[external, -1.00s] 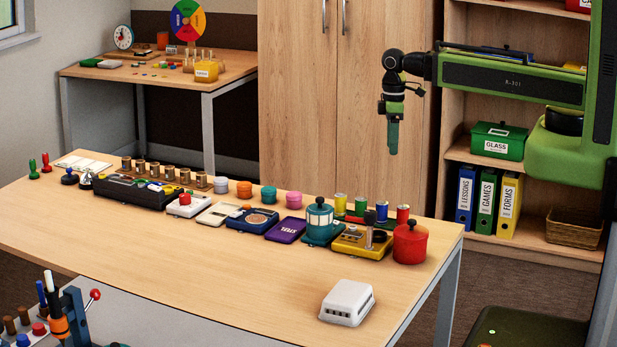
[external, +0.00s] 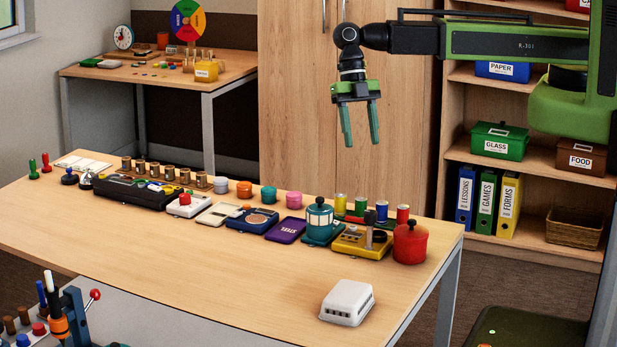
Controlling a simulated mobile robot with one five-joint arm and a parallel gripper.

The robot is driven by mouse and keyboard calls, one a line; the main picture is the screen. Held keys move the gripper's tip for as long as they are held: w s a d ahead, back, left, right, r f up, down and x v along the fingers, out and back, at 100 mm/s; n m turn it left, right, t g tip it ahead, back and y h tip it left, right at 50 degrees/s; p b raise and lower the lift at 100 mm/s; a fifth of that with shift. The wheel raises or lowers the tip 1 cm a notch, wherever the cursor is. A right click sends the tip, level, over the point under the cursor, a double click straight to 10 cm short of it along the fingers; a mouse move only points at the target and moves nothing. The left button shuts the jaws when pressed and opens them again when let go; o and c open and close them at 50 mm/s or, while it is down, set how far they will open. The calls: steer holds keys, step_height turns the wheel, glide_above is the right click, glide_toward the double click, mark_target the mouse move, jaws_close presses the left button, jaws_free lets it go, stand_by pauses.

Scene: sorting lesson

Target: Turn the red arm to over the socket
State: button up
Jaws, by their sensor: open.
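My gripper (external: 360,142) hangs open and empty, fingers pointing down, in the air above the far right part of the table. A lever with a red ball end (external: 94,295) sticks out of a blue device (external: 75,315) at the bottom left, partly cut off by the picture edge. A yellow box (external: 361,242) with an upright post and a dark ring stands below my gripper on the table. I cannot tell for sure which part is the red arm or which is the socket.
The table (external: 230,265) has a clear front half. A row of items runs along its back, including a red pot (external: 409,243), a teal lantern-like item (external: 319,219) and coloured spools. A white box (external: 347,302) stands alone at the front right. Shelves stand behind my arm.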

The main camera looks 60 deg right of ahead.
mark_target(370, 212)
steer(key=b+x, duration=1.5)
steer(key=x, duration=0.2)
steer(key=shift+f+b, duration=0.2)
steer(key=shift+b, duration=0.15)
jaws_close()
